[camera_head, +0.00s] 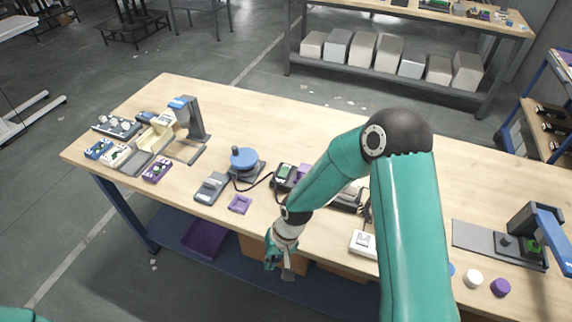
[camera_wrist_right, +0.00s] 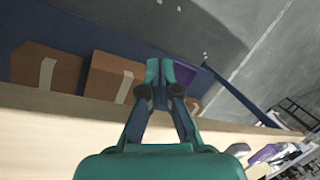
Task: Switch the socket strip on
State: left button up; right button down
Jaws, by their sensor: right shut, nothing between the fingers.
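I cannot tell for sure which item is the socket strip. A long grey block with several round light tops (camera_head: 116,126) lies at the table's far left. A small white box with a raised part on top (camera_head: 363,243) sits near the front edge, partly beside my right arm, with a dark cord behind it. My right gripper (camera_head: 281,268) hangs just off the table's front edge, pointing down, apart from both. In the right wrist view its fingers (camera_wrist_right: 160,72) are together and empty. My left gripper is not in view.
The wooden table (camera_head: 290,115) is clear along its back. A blue round-topped device (camera_head: 244,158), a grey device (camera_head: 211,188) and a purple block (camera_head: 240,204) stand left of my right arm. Cardboard boxes (camera_wrist_right: 47,67) sit on the shelf below.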

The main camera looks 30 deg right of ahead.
pick_arm(q)
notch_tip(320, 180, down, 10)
jog(key=b, duration=0.9)
jog(key=shift+b, duration=0.3)
pick_arm(e)
jog(key=s+a+f, duration=0.1)
jog(key=s+f, duration=0.5)
jog(key=f, duration=0.2)
jog(key=s+a+f+n, duration=0.1)
jog(key=s+f, duration=0.4)
jog(key=f, duration=0.4)
jog(key=shift+s+a+f+n, duration=0.25)
jog(key=shift+s+a+n, duration=0.05)
jog(key=shift+s, duration=0.05)
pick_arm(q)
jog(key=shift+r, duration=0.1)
